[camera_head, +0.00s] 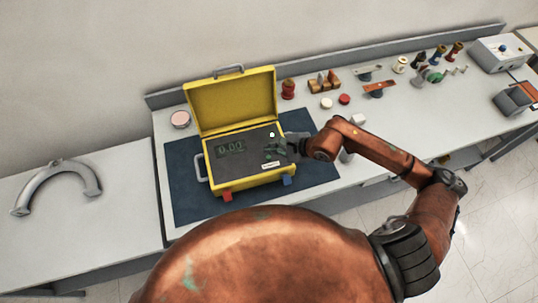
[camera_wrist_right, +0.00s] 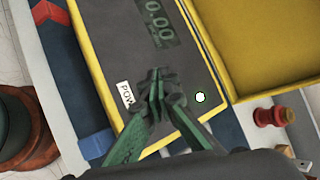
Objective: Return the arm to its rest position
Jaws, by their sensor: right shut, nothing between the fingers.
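My right arm (camera_head: 375,150) reaches in from the right in the head view. Its gripper (camera_head: 277,149) is over the right part of the panel of an open yellow case (camera_head: 243,182). In the right wrist view the green fingers of the right gripper (camera_wrist_right: 157,92) are together and empty, over the dark panel (camera_wrist_right: 125,50) next to a white label reading "POW" (camera_wrist_right: 125,95). I cannot tell whether the fingertips touch the panel. A small lit white-green spot (camera_wrist_right: 200,97) shows on the panel, and the display (camera_head: 230,147) reads 0.00. My left gripper is not in view.
The case stands on a dark blue mat (camera_head: 185,195) on a white bench. A red bushing (camera_head: 288,89), wooden blocks (camera_head: 325,82) and several small parts stand behind and to the right. A grey curved handle (camera_head: 57,183) lies on the left bench, otherwise clear.

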